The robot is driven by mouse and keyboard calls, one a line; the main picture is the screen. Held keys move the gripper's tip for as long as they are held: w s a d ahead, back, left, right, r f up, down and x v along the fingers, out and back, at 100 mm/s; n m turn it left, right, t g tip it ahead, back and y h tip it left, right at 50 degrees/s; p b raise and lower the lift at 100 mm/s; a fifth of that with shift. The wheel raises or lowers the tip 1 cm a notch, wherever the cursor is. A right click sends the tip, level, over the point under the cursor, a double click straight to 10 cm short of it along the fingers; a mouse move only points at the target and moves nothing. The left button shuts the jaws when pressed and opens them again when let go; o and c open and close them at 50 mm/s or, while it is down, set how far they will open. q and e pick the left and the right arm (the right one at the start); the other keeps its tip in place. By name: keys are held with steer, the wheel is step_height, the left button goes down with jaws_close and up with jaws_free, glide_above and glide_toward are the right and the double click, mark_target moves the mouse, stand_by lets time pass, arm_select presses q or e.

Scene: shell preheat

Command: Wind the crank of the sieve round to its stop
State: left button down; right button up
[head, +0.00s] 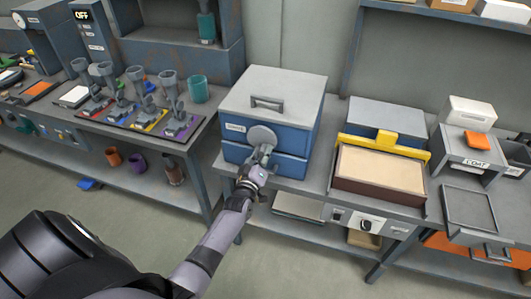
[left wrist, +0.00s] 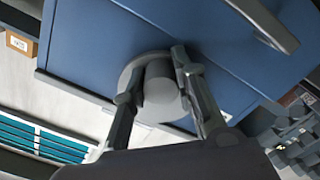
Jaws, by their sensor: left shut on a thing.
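The sieve (head: 300,115) is a blue box with a grey lid and a lid handle, on the bench in the middle of the head view. Its crank (head: 260,133) shows as a round grey disc low on the front face. My left gripper (head: 264,153) is at the crank, coming from below. In the left wrist view its two fingers stand either side of a grey round knob (left wrist: 161,95) in front of the disc, shut on it. The fingers hide part of the crank's arm. My right gripper is in neither view.
Right of the sieve stands a tray of pale sand (head: 382,165) with a yellow bar (head: 385,141) behind it. An empty grey tray (head: 468,207) sits at the far right.

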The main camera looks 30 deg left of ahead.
arm_select(q)
steer(key=m, duration=0.2)
steer(key=a+m, duration=0.1)
steer(key=m, duration=0.2)
steer(key=shift+s+a+f+m, duration=0.2)
steer(key=shift+a+f+m, duration=0.1)
stand_by(0.5)
steer(key=c, duration=1.3)
jaws_free()
steer(key=v, duration=1.2)
